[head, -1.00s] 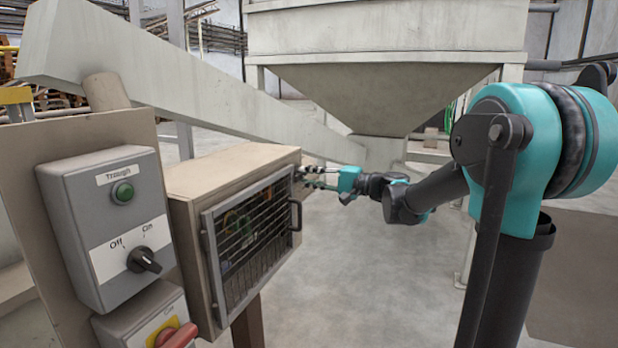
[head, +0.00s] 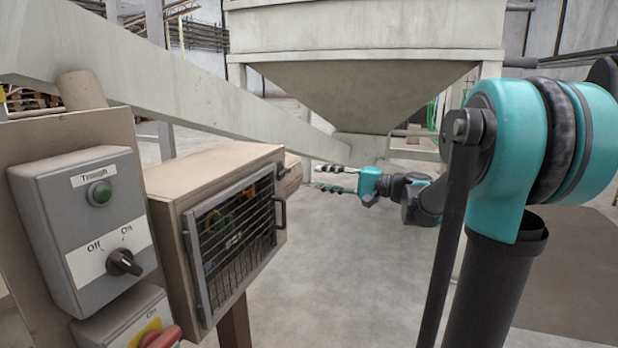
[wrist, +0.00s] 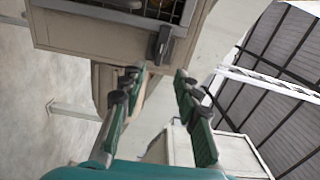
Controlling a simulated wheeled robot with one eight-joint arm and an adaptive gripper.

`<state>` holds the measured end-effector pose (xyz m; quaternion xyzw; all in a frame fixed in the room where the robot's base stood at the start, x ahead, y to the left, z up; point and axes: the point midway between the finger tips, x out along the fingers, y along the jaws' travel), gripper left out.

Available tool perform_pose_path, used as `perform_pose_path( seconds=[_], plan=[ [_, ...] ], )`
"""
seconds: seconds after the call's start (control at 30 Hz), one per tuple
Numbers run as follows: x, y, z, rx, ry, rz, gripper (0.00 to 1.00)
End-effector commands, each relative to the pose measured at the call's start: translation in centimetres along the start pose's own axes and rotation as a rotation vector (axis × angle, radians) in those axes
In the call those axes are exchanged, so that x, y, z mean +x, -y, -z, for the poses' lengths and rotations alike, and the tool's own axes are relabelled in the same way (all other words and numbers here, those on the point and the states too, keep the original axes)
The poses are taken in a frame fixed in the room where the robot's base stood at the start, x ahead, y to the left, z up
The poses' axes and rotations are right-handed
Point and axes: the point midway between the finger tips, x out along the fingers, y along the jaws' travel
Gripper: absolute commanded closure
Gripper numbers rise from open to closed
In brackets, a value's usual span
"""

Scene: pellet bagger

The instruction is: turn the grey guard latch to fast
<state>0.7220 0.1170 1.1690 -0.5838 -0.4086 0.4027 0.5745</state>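The grey guard latch (wrist: 163,46) shows in the wrist view as a dark lever on the beige box, beside the edge of the barred guard. Its lever runs roughly up and down in that picture.
The barred guard (head: 234,235) with a black handle (head: 281,212) covers the box's front. A grey Trough switch box (head: 85,230) and a red-and-yellow switch (head: 158,338) stand at left. A hopper (head: 365,95) and sloping chute (head: 190,92) are behind. The floor right of the box is clear.

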Motion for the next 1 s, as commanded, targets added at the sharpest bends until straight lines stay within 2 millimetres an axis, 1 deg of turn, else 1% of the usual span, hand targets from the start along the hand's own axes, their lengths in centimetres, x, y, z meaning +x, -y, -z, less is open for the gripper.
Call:
perform_pose_path(
  seconds=[0.03,0.1,0.2,0.57,0.67,0.77,0.87,0.9,0.97,1.0],
  plan=[
    [-0.7,0.0,0.1,0.000,-0.002,0.000,0.68],
    [-1.3,0.0,0.1,0.000,-0.002,0.000,0.68],
    [-1.7,0.0,0.0,0.000,0.000,0.000,0.68],
    [-1.9,-0.1,-0.1,-0.001,0.001,-0.003,0.68],
    [-1.7,-1.3,-0.8,-0.006,0.002,-0.044,0.68],
    [-1.6,-4.7,-2.7,-0.025,0.002,-0.158,0.68],
    [-2.2,-10.1,-5.7,-0.062,0.003,-0.339,0.68],
    [-2.8,-12.5,-6.8,-0.082,0.001,-0.419,0.68],
    [-4.0,-15.9,-8.6,-0.116,0.002,-0.541,0.68],
    [-5.0,-18.1,-9.6,-0.141,0.000,-0.622,0.68]
  ],
)
